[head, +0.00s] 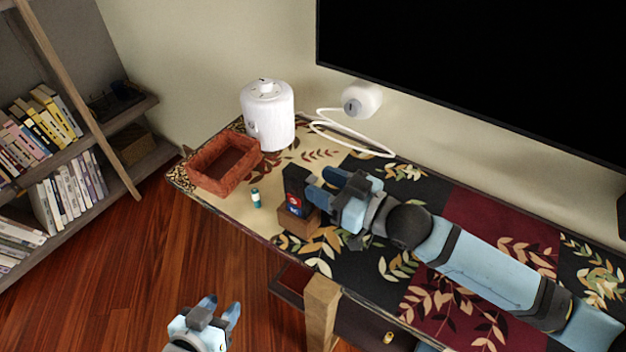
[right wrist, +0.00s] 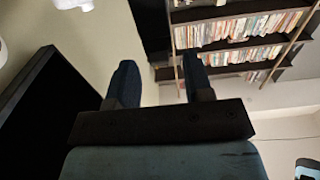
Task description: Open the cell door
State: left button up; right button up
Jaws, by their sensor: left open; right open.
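A small device (head: 298,206) with a dark upright block, a red and blue face and a brown base stands near the front edge of the patterned table. No cell door can be made out clearly on it. A small teal and white cylinder (head: 256,198), like a battery, stands to its left. My right gripper (head: 317,184) is open, its fingertips close to the right of the dark block; I cannot tell if they touch it. In the right wrist view the gripper (right wrist: 157,72) shows nothing between its fingers. My left gripper (head: 222,308) is open and empty over the floor.
A red-brown tray (head: 193,171) and a white canister (head: 268,115) stand at the table's left end. A white round device (head: 362,100) with a cable is behind. A large black screen (head: 480,65) hangs above. A bookshelf (head: 85,135) stands left. The table has an open drawer (head: 288,283).

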aim_at(301, 176)
jog(key=shift+x, duration=1.4)
